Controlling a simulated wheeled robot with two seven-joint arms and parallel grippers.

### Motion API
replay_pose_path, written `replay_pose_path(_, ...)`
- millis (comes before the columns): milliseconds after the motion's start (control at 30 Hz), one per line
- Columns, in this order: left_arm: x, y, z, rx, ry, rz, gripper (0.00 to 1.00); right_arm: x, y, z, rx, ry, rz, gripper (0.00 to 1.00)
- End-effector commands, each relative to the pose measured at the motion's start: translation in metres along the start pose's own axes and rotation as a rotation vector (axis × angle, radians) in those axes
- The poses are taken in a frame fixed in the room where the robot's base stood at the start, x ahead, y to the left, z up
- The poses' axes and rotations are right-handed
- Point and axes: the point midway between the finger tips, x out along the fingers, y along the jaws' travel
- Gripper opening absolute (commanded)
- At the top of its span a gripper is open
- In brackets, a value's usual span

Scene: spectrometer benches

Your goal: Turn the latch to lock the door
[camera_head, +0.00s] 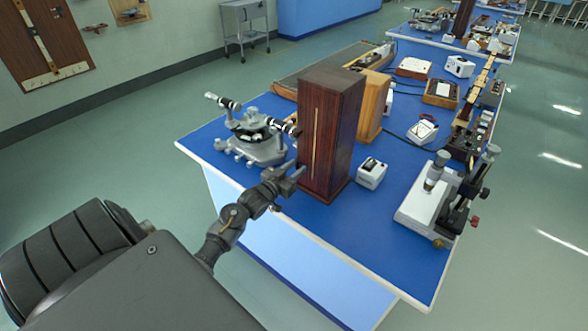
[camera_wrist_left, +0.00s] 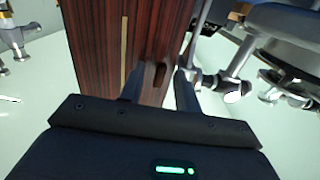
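A tall dark-red wooden box (camera_head: 328,130) stands upright at the near part of the blue bench; its striped wood front also fills the upper left of the left wrist view (camera_wrist_left: 95,50). A small dark wooden latch (camera_wrist_left: 160,73) sits near the right edge of that front. I cannot make the latch out clearly in the head view. My left gripper (camera_head: 290,178) is at the lower left of the box. In the left wrist view its fingers (camera_wrist_left: 160,88) are apart, with the latch between their tips and a gap visible; contact cannot be told. My right gripper is not in view.
A grey spectrometer (camera_head: 262,145) stands close left of the box, its parts showing near the right finger in the wrist view (camera_wrist_left: 225,85). A small white instrument (camera_head: 371,173) is right of the box. A microscope-like device (camera_head: 428,200) stands farther right. The bench's front edge is clear.

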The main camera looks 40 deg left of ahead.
Motion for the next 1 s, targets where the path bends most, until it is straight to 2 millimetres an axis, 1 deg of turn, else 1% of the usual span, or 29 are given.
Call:
replay_pose_path(167,0.0,0.0,0.0,-0.001,0.0,0.0,0.33,0.0,0.0,0.0,0.0,0.0,0.0,0.0)
replay_pose_path(267,-0.004,0.0,0.001,-0.001,0.0,0.0,0.33,0.002,0.0,0.0,0.0,0.0,0.0,0.0)
replay_pose_path(367,-0.017,0.0,0.003,-0.001,-0.001,0.001,0.33,0.005,0.0,0.001,0.0,0.0,0.0,0.0)
replay_pose_path(600,-0.065,0.001,0.004,0.001,-0.002,0.001,0.33,0.015,0.0,0.002,0.0,0.0,0.0,0.0)
replay_pose_path(700,-0.083,0.0,0.003,0.0,-0.001,0.001,0.33,0.019,0.0,0.002,0.0,0.0,0.0,0.0)
replay_pose_path(833,-0.099,0.0,0.002,0.0,-0.001,0.0,0.33,0.021,0.001,0.003,-0.001,-0.001,0.001,0.0)
replay_pose_path(1000,-0.108,0.0,0.001,-0.001,0.0,0.0,0.33,0.022,0.002,0.003,-0.001,-0.001,0.003,0.0)
